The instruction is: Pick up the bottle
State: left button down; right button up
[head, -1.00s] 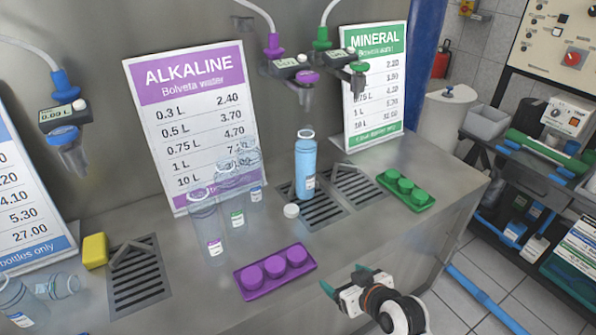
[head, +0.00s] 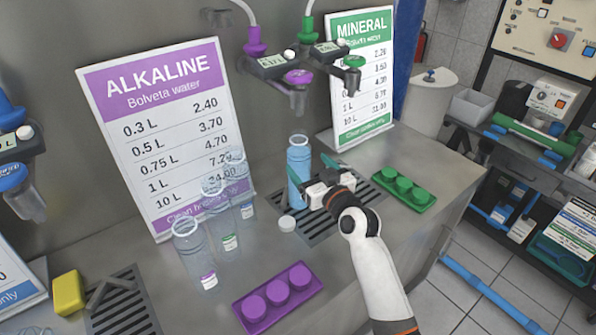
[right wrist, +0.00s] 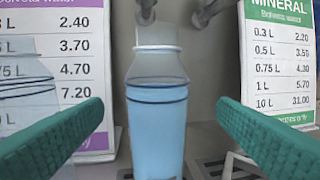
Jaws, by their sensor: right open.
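A clear bottle filled with light blue water (head: 299,165) stands upright and open-topped on the drain grate under the taps. It also shows in the right wrist view (right wrist: 156,115), centred between two green fingers. My right gripper (head: 316,168) is open, its fingers pointing at the bottle from the front right. In the head view one finger overlaps the bottle's lower part; I cannot tell if it touches. My left gripper is not in view.
Several empty clear bottles (head: 190,255) stand to the left. A purple cap tray (head: 277,297) lies in front and a green cap tray (head: 403,188) to the right. Purple and green taps (head: 299,78) hang above the bottle. Alkaline (head: 165,135) and mineral (head: 361,82) signs stand behind.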

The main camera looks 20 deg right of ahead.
jog(key=shift+w+a, duration=0.15)
jog(key=shift+w, duration=0.5)
jog(key=shift+w+a+f, duration=0.1)
jog(key=shift+w, duration=0.25)
jog(key=w, duration=0.2)
jog(key=w+a+p, duration=0.1)
jog(key=w, duration=0.1)
jog(key=shift+w, duration=0.4)
jog(key=shift+w+a+f, duration=0.1)
jog(key=shift+w+f, duration=0.05)
jog(key=shift+w, duration=0.1)
jog(key=shift+s, duration=0.1)
jog(key=shift+c, duration=0.5)
grip_shut()
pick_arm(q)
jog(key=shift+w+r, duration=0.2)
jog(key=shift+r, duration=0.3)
